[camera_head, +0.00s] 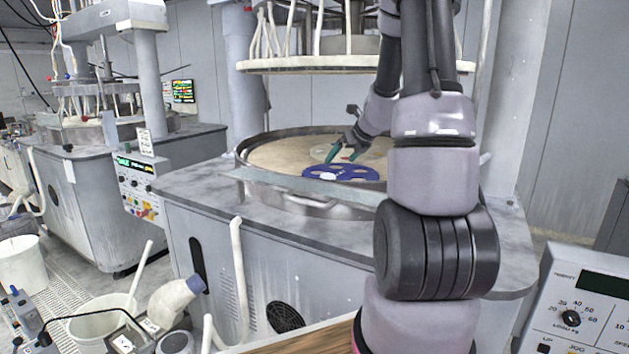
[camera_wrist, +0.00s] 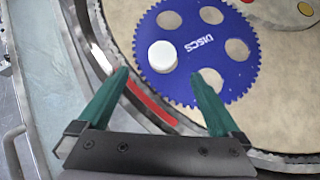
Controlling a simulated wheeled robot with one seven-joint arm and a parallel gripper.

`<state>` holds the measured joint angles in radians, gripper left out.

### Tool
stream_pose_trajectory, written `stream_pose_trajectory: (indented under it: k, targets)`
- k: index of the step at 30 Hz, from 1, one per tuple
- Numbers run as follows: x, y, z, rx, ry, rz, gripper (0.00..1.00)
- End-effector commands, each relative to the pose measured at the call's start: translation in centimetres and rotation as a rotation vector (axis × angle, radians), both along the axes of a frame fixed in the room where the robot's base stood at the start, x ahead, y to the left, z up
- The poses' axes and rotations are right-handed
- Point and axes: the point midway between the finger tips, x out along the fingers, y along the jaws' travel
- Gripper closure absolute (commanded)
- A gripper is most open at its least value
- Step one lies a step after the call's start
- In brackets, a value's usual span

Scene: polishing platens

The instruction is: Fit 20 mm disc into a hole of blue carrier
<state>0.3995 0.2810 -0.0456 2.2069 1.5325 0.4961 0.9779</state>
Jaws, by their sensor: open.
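The blue carrier (camera_head: 352,174) is a toothed plate lying flat on the round platen; in the wrist view the carrier (camera_wrist: 193,45) shows several round holes and the word DISCS. A white disc (camera_wrist: 162,56) is on the carrier at its left side, where a hole would fit the ring of holes. The disc also shows in the head view (camera_head: 328,176). My gripper (camera_wrist: 160,76) is open and empty, its green fingertips apart, just on the near side of the disc in the picture.
The tan platen (camera_wrist: 285,110) has a raised metal rim around it, with a red strip (camera_wrist: 150,104) near my left finger. A pale carrier with coloured spots (camera_wrist: 285,12) lies at the upper right. An upper plate (camera_head: 330,65) hangs above the platen.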

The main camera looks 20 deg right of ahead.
Motion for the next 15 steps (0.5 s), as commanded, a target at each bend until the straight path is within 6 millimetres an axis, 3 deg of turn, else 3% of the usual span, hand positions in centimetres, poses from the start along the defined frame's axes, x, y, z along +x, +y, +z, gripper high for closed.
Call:
stream_pose_trajectory:
  k: [9, 15]
  targets:
    - [3.1, 0.3, -3.5, 0.011, 0.005, -0.014, 0.00]
    - [4.2, 0.4, -4.5, 0.009, 0.004, -0.013, 0.00]
